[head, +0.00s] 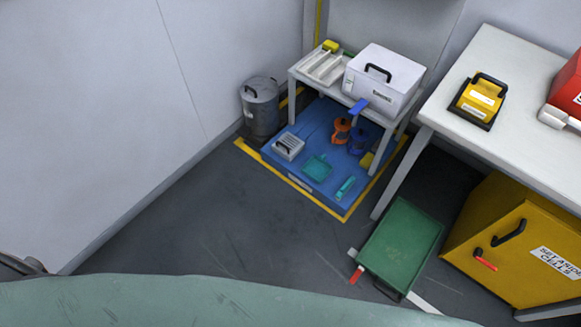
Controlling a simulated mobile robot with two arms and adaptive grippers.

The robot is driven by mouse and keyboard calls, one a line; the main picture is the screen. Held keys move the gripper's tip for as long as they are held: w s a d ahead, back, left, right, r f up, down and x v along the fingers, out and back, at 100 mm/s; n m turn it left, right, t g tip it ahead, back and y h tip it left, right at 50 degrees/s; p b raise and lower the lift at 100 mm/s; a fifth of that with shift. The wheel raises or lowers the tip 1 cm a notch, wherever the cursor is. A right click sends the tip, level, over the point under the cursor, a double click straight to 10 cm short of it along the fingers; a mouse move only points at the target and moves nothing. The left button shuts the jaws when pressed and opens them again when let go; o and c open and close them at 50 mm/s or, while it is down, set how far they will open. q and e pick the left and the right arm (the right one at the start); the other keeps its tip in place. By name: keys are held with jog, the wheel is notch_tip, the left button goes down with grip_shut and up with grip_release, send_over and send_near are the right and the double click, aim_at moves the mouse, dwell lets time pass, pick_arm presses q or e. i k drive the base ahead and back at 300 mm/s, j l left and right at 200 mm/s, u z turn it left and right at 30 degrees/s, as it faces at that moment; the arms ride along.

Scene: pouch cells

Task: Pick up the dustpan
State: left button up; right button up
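The dustpan (317,167) looks like the small teal pan lying on the blue floor mat (313,118), in front of the small white table. A teal handled tool (345,187), perhaps a brush, lies apart from it to the right. The pan is small in this view, so its handle is hard to make out. Neither of my grippers shows in the head view.
A grey lidded bin (261,108) stands left of the mat. The small white table (357,95) holds a white box (382,78). A green flat cart (403,245) and yellow cabinet (515,235) stand at right. Grey floor (225,215) before the mat is clear.

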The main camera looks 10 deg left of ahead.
aim_at(317, 168)
jog(key=i+j+z, duration=0.6)
jog(key=i+j, duration=0.15)
jog(key=j, duration=0.1)
